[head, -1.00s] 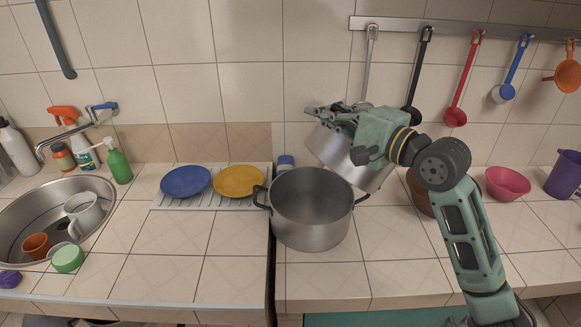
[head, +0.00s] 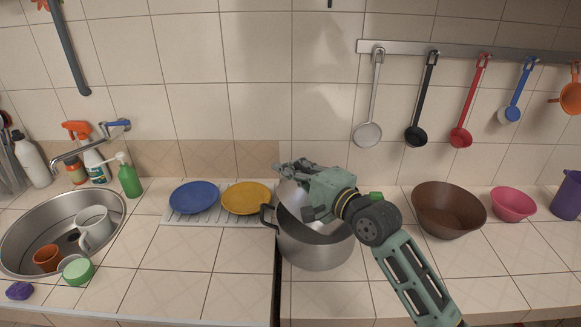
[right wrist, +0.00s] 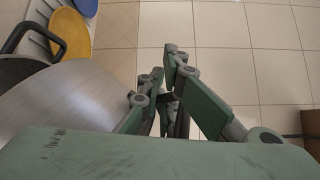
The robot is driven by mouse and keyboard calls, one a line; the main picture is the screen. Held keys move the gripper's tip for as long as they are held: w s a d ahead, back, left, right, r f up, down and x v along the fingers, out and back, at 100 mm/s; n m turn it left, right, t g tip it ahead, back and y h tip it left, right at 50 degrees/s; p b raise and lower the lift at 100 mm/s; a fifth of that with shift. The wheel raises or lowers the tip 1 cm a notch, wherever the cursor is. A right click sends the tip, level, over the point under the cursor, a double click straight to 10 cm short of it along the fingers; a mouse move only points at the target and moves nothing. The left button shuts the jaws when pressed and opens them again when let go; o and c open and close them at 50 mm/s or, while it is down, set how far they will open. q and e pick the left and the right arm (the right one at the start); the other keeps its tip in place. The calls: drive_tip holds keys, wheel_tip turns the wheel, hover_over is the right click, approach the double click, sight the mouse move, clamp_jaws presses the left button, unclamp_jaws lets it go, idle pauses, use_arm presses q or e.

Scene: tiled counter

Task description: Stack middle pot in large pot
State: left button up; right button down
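The large pot (head: 312,250) is a wide grey metal pot standing on the counter, with a dark handle at its left. The middle pot (head: 292,196), also grey metal, is at the large pot's mouth, partly inside it. It looks tilted, and my gripper and arm hide much of it. My right gripper (head: 292,168) is over the large pot with its fingers close together at the middle pot's rim side. In the right wrist view the middle pot's wall (right wrist: 85,105) lies left of the fingers (right wrist: 162,62), and a dark part shows between them. My left gripper is not in view.
A blue plate (head: 194,197) and a yellow plate (head: 246,198) lie on a rack (head: 210,219) left of the pots. A brown bowl (head: 448,210) and a pink bowl (head: 513,204) stand right. Ladles hang from a rail (head: 460,50).

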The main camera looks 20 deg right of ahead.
drive_tip(key=shift+f, duration=0.45)
drive_tip(key=c, duration=2)
unclamp_jaws()
drive_tip(key=shift+r, duration=0.7)
drive_tip(key=shift+f+b+v, duration=0.2)
drive_tip(key=shift+b+v, duration=1.2)
drive_tip(key=shift+v, duration=4.65)
